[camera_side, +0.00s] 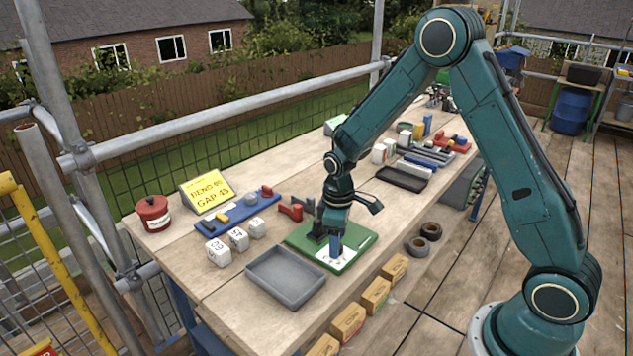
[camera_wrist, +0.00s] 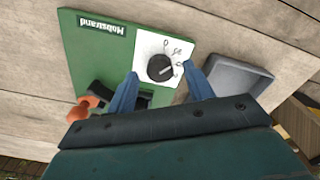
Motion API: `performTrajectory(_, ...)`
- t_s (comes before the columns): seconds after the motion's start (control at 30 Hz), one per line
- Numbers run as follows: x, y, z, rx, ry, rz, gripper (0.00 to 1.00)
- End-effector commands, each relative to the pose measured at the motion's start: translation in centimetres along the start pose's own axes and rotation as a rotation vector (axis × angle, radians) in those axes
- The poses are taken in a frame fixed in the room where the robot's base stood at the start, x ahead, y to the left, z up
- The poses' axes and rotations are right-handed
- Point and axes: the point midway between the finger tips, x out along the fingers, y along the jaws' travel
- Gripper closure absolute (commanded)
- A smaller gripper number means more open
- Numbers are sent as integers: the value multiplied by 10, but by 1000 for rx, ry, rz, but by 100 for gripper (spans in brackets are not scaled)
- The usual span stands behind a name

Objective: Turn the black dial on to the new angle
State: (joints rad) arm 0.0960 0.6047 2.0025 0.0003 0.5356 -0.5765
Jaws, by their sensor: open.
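The black dial (camera_wrist: 160,68) sits on a white marked plate (camera_wrist: 150,46) on the green board (camera_wrist: 78,45) in the wrist view. A light pointer line shows on the dial; the small marks around it are hard to read. My gripper (camera_wrist: 162,82) is open, with one blue finger on each side of the dial and apart from it. In the side view my gripper (camera_side: 336,246) points down over the white plate on the green board (camera_side: 360,245), and hides the dial. A yellow sign (camera_side: 207,190) reads "BEND IN" and "GAP 45", as far as I can tell.
A grey tray (camera_side: 285,278) lies left of the board and also shows in the wrist view (camera_wrist: 232,80). White numbered cubes (camera_side: 238,239), a blue tool rack (camera_side: 238,212) and a red pot (camera_side: 153,213) stand further left. Several small cartons (camera_side: 375,293) line the front edge.

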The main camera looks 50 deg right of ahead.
Motion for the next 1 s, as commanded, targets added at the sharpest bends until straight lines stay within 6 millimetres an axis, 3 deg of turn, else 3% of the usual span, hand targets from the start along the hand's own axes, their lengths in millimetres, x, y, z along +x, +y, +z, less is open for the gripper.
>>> performTrajectory(0.47,10,0,0,0,1,0,48)
performTrajectory(0.7,10,0,0,0,1,0,92)
performTrajectory(1.0,10,0,0,22,1,1,92)
